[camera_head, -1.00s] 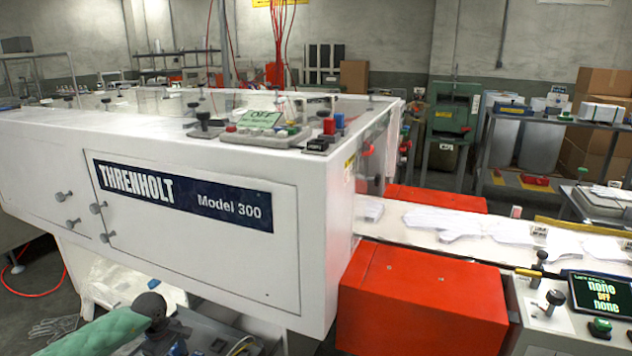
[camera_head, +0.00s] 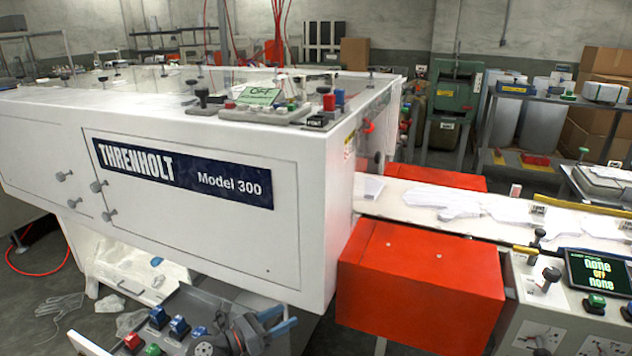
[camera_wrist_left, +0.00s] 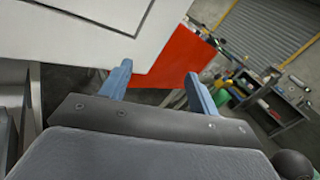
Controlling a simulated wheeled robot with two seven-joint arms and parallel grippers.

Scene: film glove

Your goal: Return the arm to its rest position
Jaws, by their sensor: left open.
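My left gripper (camera_head: 272,328) shows at the bottom edge of the head view, in front of the white Threnholt machine (camera_head: 240,235). Only a dark part of it and a blue finger show there; the rest of the arm is below the frame. In the left wrist view its two blue fingers (camera_wrist_left: 158,85) are spread apart with nothing between them. Beyond them are the machine's white panel (camera_wrist_left: 80,40) and the red cover (camera_wrist_left: 180,58). My right gripper is in neither view.
A red box-shaped cover (camera_head: 420,285) juts out beside the machine. A conveyor with white gloves (camera_head: 440,200) runs right, past a control panel with a screen (camera_head: 595,268). A low console with buttons (camera_head: 180,328) and loose gloves (camera_head: 60,303) on the floor lie lower left.

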